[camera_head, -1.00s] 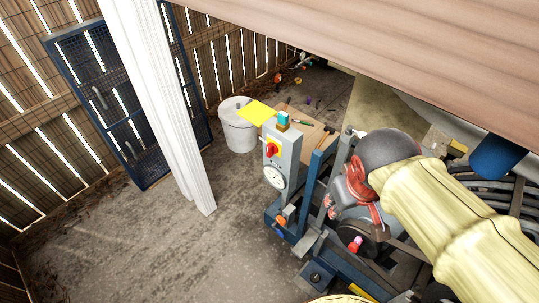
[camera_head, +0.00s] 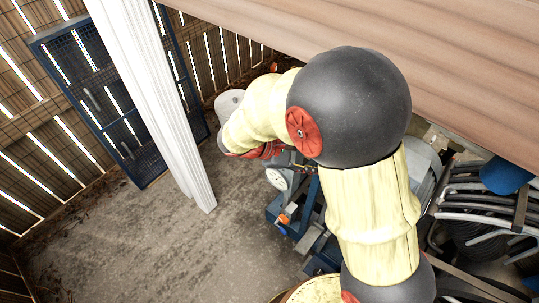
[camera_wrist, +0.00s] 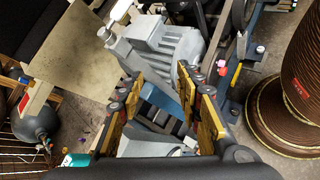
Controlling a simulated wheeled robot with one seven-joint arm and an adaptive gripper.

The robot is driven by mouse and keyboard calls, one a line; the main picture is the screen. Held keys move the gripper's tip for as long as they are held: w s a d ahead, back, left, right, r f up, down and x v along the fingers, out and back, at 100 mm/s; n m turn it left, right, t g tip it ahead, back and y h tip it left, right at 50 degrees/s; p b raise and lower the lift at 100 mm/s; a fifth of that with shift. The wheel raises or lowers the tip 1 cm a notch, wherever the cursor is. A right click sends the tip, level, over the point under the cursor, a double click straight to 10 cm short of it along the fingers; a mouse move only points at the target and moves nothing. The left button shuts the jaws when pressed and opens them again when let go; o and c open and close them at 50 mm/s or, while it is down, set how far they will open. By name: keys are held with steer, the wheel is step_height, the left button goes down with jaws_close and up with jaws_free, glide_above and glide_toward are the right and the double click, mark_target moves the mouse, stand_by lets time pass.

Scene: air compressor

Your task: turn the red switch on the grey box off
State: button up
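The grey box is mostly hidden behind my arm in the head view. Its white round dial (camera_head: 277,179) shows just below the arm. The red switch is hidden in the head view, and I cannot make it out in the wrist view, so its position cannot be told now. In the wrist view my gripper (camera_wrist: 160,80) is open, its two yellow-padded fingers well apart with nothing held between them. A pale grey surface (camera_wrist: 150,146) shows between the fingers low in that view, perhaps part of the box.
The compressor's grey motor (camera_wrist: 165,45) and blue frame (camera_wrist: 160,100) lie beyond the fingers. A wooden beam (camera_head: 440,70) crosses the head view's upper right. A white post (camera_head: 150,100) stands left. The floor (camera_head: 160,245) at lower left is clear.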

steer(key=w+a+f+n+t+h+p, duration=0.1)
steer(key=w+a+f+n+t, duration=0.3)
steer(key=a+f+n+t, duration=0.35)
steer(key=w+a+f+n+t+p, duration=0.2)
steer(key=w+a+f+n+t, duration=0.3)
steer(key=a+f, duration=0.45)
steer(key=w+d+r+n+b, duration=0.1)
steer(key=w+d, duration=0.4)
steer(key=shift+g, duration=0.45)
steer(key=shift+w, duration=0.1)
steer(key=c, duration=0.3)
jaws_close()
